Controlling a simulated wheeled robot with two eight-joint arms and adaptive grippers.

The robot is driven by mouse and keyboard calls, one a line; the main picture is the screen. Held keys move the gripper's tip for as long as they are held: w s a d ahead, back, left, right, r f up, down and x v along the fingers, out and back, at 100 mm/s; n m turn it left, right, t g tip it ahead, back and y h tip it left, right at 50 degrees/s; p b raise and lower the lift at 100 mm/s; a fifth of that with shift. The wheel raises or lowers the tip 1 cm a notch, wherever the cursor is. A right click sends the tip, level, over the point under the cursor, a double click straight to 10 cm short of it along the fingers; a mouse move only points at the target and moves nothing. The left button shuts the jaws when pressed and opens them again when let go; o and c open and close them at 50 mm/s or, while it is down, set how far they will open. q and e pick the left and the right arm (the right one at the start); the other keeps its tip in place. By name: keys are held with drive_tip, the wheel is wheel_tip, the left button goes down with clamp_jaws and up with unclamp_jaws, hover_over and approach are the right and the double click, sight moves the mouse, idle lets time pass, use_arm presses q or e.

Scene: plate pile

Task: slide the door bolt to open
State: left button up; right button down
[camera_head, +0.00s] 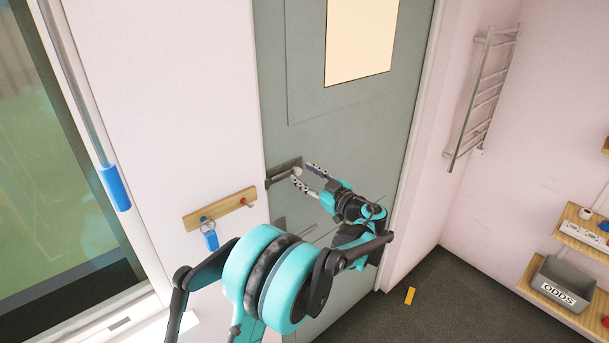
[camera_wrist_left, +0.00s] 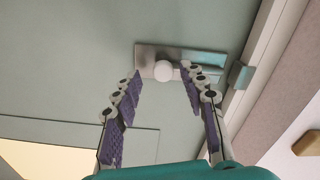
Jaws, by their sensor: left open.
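The door bolt (camera_wrist_left: 148,58) is a grey metal plate and bar with a round pale knob (camera_wrist_left: 163,71), fixed on the grey-green door (camera_head: 350,127). In the head view the bolt (camera_head: 283,172) sits at the door's left edge, beside the frame. A keeper (camera_wrist_left: 241,75) shows on the frame in the left wrist view. My left gripper (camera_head: 305,174) is open at the bolt. In the left wrist view its fingertips (camera_wrist_left: 162,73) are on either side of the knob; I cannot tell whether they touch it. My right gripper is not in view.
A wooden key rack (camera_head: 222,208) with a blue-tagged key (camera_head: 211,240) hangs left of the door. A towel rail (camera_head: 486,90) is on the right wall. Shelves with a grey ODDS bin (camera_head: 562,284) stand at right. A yellow piece (camera_head: 410,296) lies on the floor.

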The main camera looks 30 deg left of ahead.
use_arm(q)
drive_tip(key=v, duration=1.1)
drive_tip(key=shift+d, duration=0.2)
drive_tip(key=s+a+f+m+g+h+b, duration=0.1)
drive_tip(key=s+a+f+m+h+b, duration=0.2)
drive_tip(key=s+f+m+h+b, duration=0.7)
drive_tip(key=s+d+f+m+h, duration=0.3)
drive_tip(key=s+d+f, duration=0.2)
drive_tip(key=s+f, duration=0.2)
drive_tip(key=s+d+f+m+t+h+b, duration=0.1)
drive_tip(key=s+d+f+m+h, duration=0.2)
drive_tip(key=s, duration=0.7)
wheel_tip(320, 180, down, 4)
drive_tip(key=d+m, duration=0.1)
drive_tip(key=d, duration=0.1)
drive_tip(key=shift+d+h, duration=0.3)
drive_tip(key=shift+s, duration=0.1)
idle(0.5)
